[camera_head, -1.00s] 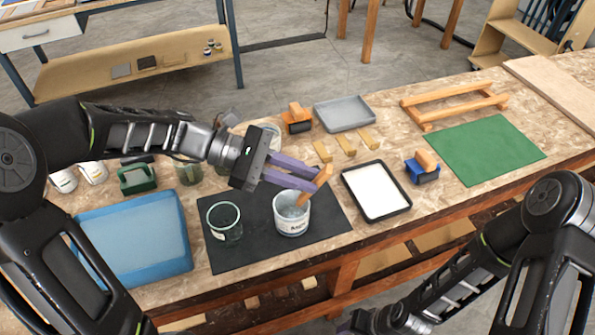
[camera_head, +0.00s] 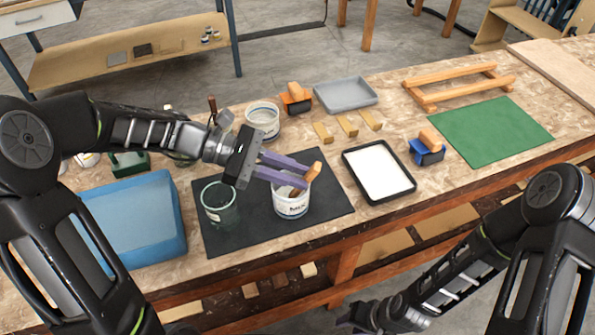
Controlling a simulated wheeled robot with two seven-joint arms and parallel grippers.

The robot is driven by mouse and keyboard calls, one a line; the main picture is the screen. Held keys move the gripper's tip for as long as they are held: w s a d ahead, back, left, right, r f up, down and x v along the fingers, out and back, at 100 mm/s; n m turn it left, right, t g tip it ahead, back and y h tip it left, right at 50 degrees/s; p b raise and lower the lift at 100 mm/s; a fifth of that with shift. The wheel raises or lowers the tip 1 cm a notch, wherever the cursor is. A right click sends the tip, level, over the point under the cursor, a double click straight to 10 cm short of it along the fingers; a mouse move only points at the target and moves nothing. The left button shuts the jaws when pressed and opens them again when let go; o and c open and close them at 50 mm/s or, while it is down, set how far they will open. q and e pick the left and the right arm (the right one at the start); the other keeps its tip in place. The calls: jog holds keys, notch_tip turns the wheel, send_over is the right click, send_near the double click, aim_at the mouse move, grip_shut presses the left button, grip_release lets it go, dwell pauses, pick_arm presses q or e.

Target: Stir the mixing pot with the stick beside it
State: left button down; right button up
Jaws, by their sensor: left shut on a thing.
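The white mixing pot (camera_head: 291,207) stands upright on the black mat (camera_head: 240,245), with lettering on its front. The wooden stick (camera_head: 313,172) leans in the pot, its upper end above the rim and its lower end hidden inside. My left gripper (camera_head: 305,174) is over the pot, its purple fingers shut on the stick near its top. My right gripper (camera_head: 362,318) is low at the bottom of the picture, away from the pot, and dark; its fingers are not clear.
A green glass jar (camera_head: 219,212) stands just left of the pot. A black-rimmed white tray (camera_head: 378,172) is to the right, with a blue-and-wood tool (camera_head: 427,150) beyond. A blue box (camera_head: 135,225) sits on the left. A green sheet (camera_head: 480,135) lies at right.

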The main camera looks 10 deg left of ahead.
pick_arm(q)
jog(key=shift+w+a+f, duration=0.15)
jog(key=shift+a+f, duration=0.1)
jog(key=shift+f, duration=0.45)
jog(key=shift+d, duration=0.1)
